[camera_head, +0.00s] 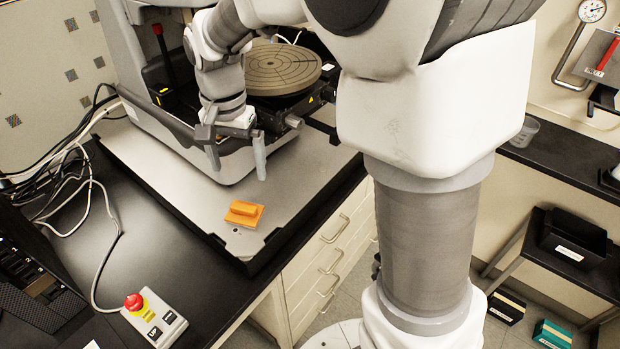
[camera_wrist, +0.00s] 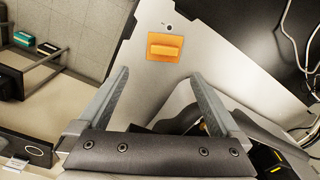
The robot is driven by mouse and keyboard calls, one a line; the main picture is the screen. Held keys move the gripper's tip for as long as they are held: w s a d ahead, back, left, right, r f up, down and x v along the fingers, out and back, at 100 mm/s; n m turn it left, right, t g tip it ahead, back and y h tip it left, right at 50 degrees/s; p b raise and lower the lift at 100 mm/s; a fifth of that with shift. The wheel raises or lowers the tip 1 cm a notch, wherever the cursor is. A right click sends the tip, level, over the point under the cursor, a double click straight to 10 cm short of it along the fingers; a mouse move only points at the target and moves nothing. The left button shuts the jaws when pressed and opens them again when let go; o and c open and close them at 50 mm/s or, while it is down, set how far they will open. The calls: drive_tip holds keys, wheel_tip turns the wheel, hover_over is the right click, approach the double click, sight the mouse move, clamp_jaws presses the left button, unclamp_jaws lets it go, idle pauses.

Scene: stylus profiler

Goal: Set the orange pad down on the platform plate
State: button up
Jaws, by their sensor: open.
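The orange pad (camera_head: 244,212) has a flat square base with a raised block on top. It lies on the front part of the grey base slab (camera_head: 190,195) of the profiler, near its front edge. The pad also shows in the wrist view (camera_wrist: 165,47), beyond the fingertips. My gripper (camera_head: 238,172) is open and empty, above the slab and behind the pad, apart from it. Its two fingers show wide apart in the wrist view (camera_wrist: 160,75). The round grooved platform plate (camera_head: 283,68) is on the profiler behind my gripper, partly hidden by my arm.
A control box with a red emergency button (camera_head: 134,302) stands on the black bench (camera_head: 110,230) at the front left. Loose cables (camera_head: 70,170) lie at the left. The profiler's body (camera_head: 135,60) rises behind my gripper. The slab around the pad is clear.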

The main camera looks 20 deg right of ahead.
drive_tip(key=s+d+r+n+t, duration=0.2)
drive_tip(key=s+d+r+n, duration=0.1)
drive_tip(key=s, duration=0.6)
drive_tip(key=s+d+r+n+t, duration=0.3)
drive_tip(key=s+d+r, duration=0.2)
drive_tip(key=s+d, duration=0.3)
drive_tip(key=shift+s+d+r, duration=0.2)
drive_tip(key=shift+s, duration=0.3)
drive_tip(key=shift+d, duration=0.15)
